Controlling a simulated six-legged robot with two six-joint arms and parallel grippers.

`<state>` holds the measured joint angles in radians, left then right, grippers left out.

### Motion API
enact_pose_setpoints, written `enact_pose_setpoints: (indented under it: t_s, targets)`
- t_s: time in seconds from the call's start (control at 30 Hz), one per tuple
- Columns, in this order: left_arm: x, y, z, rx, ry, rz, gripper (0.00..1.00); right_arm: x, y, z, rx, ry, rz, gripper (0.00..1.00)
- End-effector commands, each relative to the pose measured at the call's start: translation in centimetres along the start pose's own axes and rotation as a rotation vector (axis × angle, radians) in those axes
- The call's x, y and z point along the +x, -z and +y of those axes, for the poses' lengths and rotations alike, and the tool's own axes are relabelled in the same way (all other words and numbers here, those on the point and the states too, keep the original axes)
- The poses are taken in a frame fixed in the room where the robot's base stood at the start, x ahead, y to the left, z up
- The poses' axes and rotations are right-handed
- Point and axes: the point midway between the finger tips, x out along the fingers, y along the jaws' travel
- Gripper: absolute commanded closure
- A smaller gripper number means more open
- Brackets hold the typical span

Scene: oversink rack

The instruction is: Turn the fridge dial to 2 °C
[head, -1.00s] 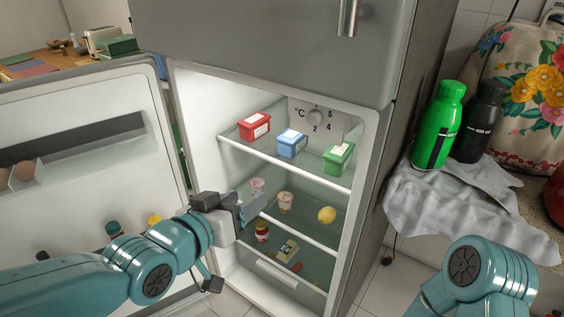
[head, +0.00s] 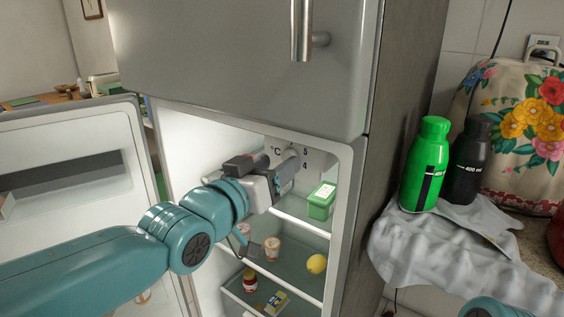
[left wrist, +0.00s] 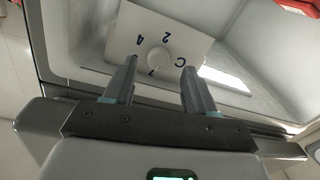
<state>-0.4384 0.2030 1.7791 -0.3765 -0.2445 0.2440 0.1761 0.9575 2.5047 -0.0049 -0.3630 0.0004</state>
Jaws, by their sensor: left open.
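The fridge dial (head: 291,153) is a pale round knob on a light panel with numbers at the back of the open fridge, partly covered by my gripper in the head view. In the left wrist view the dial (left wrist: 158,59) lies just beyond and between my fingers, with 4, 2 and C readable on its panel (left wrist: 185,48). My left gripper (left wrist: 160,74) is open and empty, facing the dial; I cannot tell whether it touches it. It also shows in the head view (head: 287,172). The dial's setting is not clear. My right gripper is out of view.
A green tub (head: 321,202) stands on the upper shelf right of my gripper. Below are a yellow lemon (head: 316,264), a cup (head: 272,248) and a red jar (head: 249,280). The freezer door (head: 230,60) is above; the open fridge door (head: 70,130) is at left.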

Motion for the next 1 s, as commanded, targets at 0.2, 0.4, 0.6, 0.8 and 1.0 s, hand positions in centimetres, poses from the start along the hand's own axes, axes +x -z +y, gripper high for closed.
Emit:
enact_pose_setpoints:
  t_s: [0.2,0.4,0.6,0.8,1.0]
  targets:
    - [2.1,0.0,0.2,-0.001,-0.001,0.000,0.44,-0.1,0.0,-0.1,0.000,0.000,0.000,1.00]
    - [2.4,-0.1,0.4,0.000,-0.001,0.000,0.44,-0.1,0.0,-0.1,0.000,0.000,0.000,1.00]
    - [2.4,-0.1,0.4,-0.001,-0.001,0.000,0.83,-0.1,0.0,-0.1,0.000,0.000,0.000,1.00]
    - [2.3,-0.1,0.3,0.001,0.000,0.000,1.00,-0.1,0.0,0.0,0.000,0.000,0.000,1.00]
    - [2.3,-0.2,0.3,0.037,-0.001,0.003,1.00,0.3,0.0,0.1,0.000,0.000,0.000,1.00]
